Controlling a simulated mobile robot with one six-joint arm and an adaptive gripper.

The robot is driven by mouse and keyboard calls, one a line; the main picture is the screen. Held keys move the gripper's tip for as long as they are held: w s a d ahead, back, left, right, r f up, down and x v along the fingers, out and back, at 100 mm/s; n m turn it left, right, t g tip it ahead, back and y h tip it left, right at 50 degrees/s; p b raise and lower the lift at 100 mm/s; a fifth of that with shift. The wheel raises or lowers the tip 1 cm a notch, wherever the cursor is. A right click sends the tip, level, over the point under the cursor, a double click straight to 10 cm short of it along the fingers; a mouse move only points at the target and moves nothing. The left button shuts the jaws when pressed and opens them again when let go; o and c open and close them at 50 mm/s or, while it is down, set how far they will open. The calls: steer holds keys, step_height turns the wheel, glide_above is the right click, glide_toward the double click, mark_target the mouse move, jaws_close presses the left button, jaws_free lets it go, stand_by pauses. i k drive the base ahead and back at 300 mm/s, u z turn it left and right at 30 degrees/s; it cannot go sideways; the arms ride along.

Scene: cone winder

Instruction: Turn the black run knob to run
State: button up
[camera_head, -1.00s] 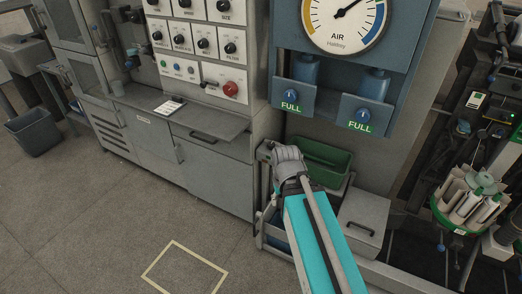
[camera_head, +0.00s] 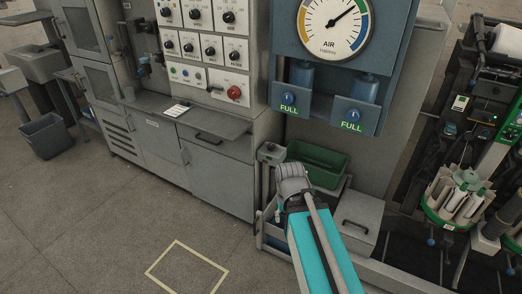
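The control panel (camera_head: 203,48) on the grey cabinet at upper left carries several black knobs on white plates, such as one black knob (camera_head: 228,17) at the top and another black knob (camera_head: 234,55) below it. A red knob (camera_head: 234,92) sits on the lowest plate, with a small black part beside it. The labels are too small to read, so I cannot tell which knob is the run knob. My arm rises from the bottom centre, well to the right of and below the panel. My gripper is not in view.
A blue air gauge board (camera_head: 335,60) hangs right of the panel. Below it are a green bin (camera_head: 318,165) and a grey lidded box (camera_head: 357,220). A machine with white cones (camera_head: 465,200) stands at right. The floor before the cabinet is clear, with a yellow outline (camera_head: 187,268).

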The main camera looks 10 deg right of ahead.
mark_target(270, 146)
steer(key=z, duration=0.15)
steer(key=i, duration=0.9)
steer(key=u, duration=0.05)
